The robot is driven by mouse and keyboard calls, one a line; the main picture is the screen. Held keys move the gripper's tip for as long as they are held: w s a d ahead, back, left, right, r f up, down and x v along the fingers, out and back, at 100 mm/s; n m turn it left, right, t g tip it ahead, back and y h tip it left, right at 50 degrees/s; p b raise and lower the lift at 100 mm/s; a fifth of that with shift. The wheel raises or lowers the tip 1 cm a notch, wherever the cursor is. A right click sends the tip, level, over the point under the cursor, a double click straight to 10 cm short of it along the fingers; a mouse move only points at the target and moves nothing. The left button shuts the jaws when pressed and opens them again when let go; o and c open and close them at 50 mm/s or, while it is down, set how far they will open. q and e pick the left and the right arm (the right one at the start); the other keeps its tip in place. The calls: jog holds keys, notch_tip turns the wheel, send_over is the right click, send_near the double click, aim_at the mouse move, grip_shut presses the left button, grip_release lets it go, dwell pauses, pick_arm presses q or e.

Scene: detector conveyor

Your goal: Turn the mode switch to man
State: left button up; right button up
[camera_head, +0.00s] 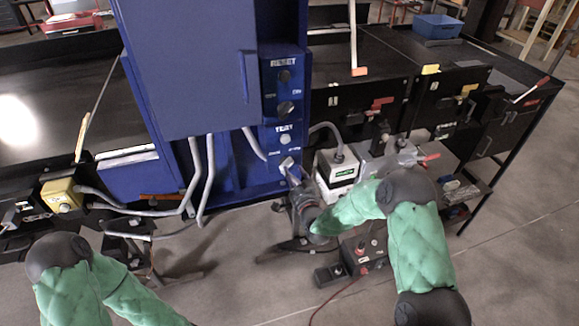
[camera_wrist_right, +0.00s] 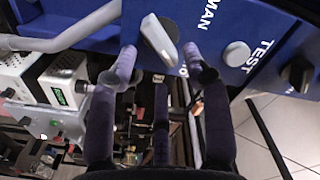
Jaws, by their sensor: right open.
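The mode switch (camera_wrist_right: 160,40) is a dark round knob with a light grey bar handle on the blue panel (camera_wrist_right: 222,28), beside the white MAN lettering (camera_wrist_right: 209,14). In the right wrist view its handle is tilted, and its lower end points down and slightly right. My right gripper (camera_wrist_right: 159,62) is open, with one fingertip on each side of the knob and a third finger below. I cannot tell whether any finger touches it. My left gripper is outside the picture.
The TEST button (camera_wrist_right: 237,53) and a black knob (camera_wrist_right: 297,73) sit right of the switch on the panel. A white box (camera_head: 337,166) stands close to my right gripper. Grey cables (camera_head: 208,180) hang left of it. Black conveyors (camera_head: 345,60) flank the blue cabinet (camera_head: 185,65).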

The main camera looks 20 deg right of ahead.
jog(key=w, duration=0.4)
grip_shut()
